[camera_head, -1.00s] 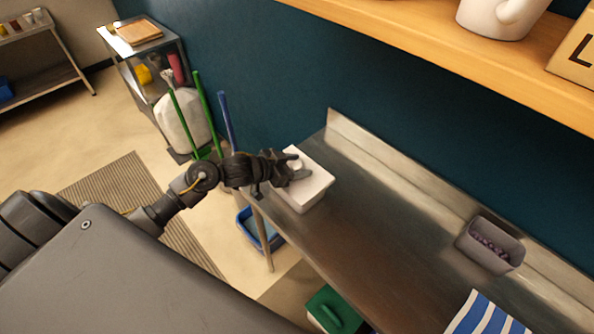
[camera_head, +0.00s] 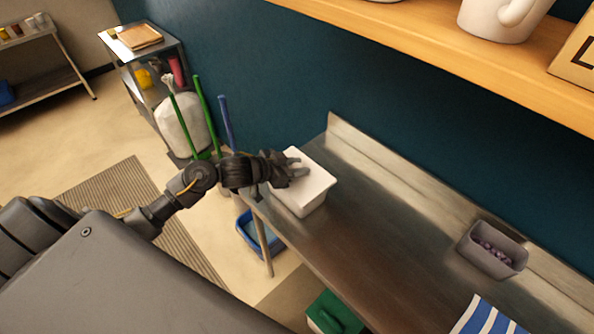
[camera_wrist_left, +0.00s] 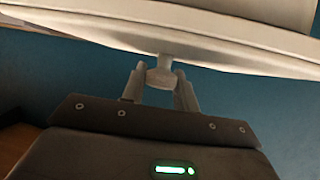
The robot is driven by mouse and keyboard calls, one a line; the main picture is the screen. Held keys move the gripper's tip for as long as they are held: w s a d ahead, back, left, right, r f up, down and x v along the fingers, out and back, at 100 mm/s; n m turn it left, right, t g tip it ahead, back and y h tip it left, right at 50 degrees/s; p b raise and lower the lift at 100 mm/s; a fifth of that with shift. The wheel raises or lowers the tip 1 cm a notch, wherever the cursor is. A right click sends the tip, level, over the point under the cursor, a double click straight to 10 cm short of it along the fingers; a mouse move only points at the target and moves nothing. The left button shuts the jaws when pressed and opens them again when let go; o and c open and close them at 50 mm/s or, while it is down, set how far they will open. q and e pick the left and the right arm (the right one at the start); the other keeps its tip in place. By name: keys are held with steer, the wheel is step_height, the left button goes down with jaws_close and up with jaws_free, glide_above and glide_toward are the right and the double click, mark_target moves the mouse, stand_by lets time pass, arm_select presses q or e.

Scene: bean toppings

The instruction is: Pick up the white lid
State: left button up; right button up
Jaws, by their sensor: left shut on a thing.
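The white lid (camera_head: 314,180) sits on a white rectangular container (camera_head: 304,207) at the left end of the steel counter. My left gripper (camera_head: 298,168) is over the lid and shut on its knob. In the left wrist view the lid (camera_wrist_left: 190,38) spans the top of the picture, and its small round knob (camera_wrist_left: 161,75) sits between the two fingers of my left gripper (camera_wrist_left: 162,82). The head view does not show a clear gap between lid and container. My right gripper is not in view.
A grey bin (camera_head: 492,250) with dark beans stands farther right on the steel counter (camera_head: 385,235). A striped cloth (camera_head: 487,318) lies at the lower right. A wooden shelf (camera_head: 440,35) overhangs at the top. The counter between container and bin is clear.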

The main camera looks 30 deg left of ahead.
arm_select(q)
steer(key=s+d+r+p, duration=0.2)
steer(key=s+r+p, duration=0.2)
steer(key=s+r, duration=0.7)
steer(key=shift+s+r, duration=0.35)
steer(key=shift+s, duration=1.1)
